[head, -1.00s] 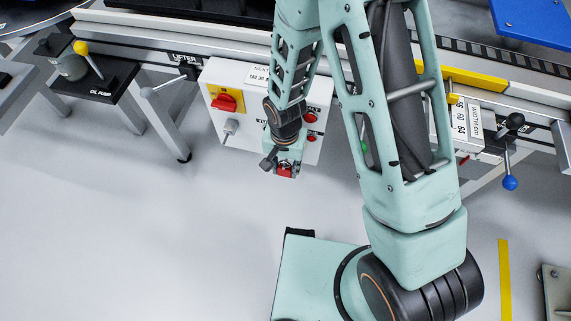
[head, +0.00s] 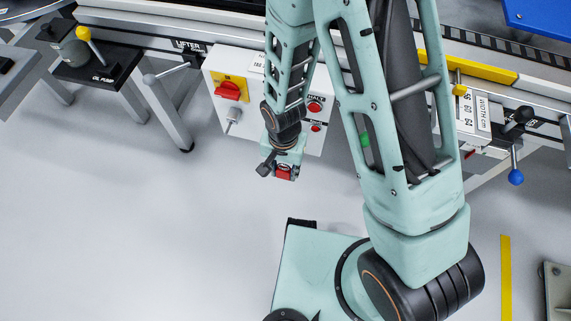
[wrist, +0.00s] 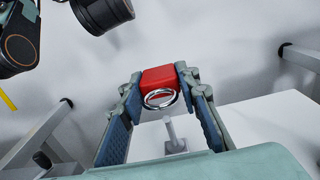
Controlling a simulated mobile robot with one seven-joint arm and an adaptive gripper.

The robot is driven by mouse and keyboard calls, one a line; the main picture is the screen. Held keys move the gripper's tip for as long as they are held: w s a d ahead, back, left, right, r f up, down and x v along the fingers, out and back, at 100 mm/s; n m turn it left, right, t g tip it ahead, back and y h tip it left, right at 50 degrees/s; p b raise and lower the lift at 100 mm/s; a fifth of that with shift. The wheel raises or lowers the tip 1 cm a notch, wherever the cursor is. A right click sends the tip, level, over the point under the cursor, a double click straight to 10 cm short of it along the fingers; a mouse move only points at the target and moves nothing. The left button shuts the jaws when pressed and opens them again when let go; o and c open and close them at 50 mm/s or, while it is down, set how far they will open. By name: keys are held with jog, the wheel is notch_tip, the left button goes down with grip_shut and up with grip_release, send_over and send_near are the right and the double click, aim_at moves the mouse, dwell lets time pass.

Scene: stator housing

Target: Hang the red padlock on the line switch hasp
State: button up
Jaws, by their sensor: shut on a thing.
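The red padlock (wrist: 158,78) is between the fingers of my gripper (wrist: 160,84) in the wrist view, with its silver shackle (wrist: 160,98) toward the camera. In the head view my gripper (head: 284,170) holds the padlock (head: 285,173) just below the white control box (head: 245,132). The red line switch (head: 231,90) sits on a yellow plate on that box, left of my arm. A grey metal fitting (head: 233,116) sticks out below the switch, apart from the padlock; it looks like the hasp. A grey post (wrist: 173,135) shows beyond the shackle in the wrist view.
Red buttons (head: 315,107) are on the box right of my arm. The lifter lever (head: 150,79) and oil pump (head: 72,52) are at the left. A blue-knobbed lever (head: 515,177) is at the right. Grey floor in front of the box is clear.

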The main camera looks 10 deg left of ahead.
jog(key=s, duration=0.4)
jog(key=shift+s+a+r, duration=0.15)
jog(key=shift+s, duration=0.1)
dwell(0.5)
